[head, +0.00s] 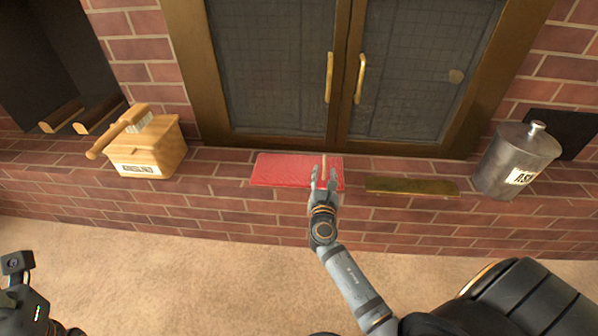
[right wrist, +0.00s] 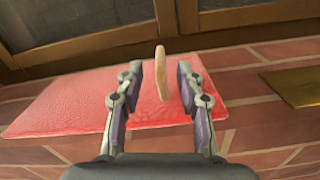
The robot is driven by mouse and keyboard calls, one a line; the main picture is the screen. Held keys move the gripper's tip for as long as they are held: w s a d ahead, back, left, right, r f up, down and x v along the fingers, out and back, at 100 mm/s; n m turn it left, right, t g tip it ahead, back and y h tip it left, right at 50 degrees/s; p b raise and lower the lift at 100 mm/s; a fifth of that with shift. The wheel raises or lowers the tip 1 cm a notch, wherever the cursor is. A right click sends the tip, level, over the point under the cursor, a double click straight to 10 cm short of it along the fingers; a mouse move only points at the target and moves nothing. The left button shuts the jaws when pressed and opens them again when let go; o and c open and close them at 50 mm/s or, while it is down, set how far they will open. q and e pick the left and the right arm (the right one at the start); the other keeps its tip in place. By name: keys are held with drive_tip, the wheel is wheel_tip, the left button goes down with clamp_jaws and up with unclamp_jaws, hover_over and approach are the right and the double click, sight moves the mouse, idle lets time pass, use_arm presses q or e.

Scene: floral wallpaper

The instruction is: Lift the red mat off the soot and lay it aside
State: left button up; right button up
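The red mat (head: 284,170) lies flat on the brick ledge in front of the fireplace doors; it also shows in the right wrist view (right wrist: 70,105). A thin tan upright tab or handle (right wrist: 161,72) rises from the mat's right part. My right gripper (head: 326,172) is over the mat's right end, with its two fingers apart on either side of the tab and no clear contact. In the right wrist view the right gripper (right wrist: 160,80) is open. No soot shows; whatever is under the mat is hidden. My left gripper (head: 14,264) is at the lower left, away from the mat; its fingers are unclear.
A wooden box (head: 150,148) with a brush on it stands left on the ledge. A brass plate (head: 411,187) lies right of the mat, and a metal ash can (head: 515,160) stands farther right. Glass doors (head: 275,70) with brass handles rise behind. Ledge between box and mat is bare.

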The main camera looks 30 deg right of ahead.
sight(325, 156)
drive_tip(key=b+x, duration=0.1)
drive_tip(key=x, duration=0.1)
drive_tip(key=b+x, duration=0.1)
drive_tip(key=x, duration=0.2)
drive_tip(key=shift+d+r, duration=0.1)
drive_tip(key=shift+r, duration=0.1)
clamp_jaws()
drive_tip(key=shift+r, duration=0.1)
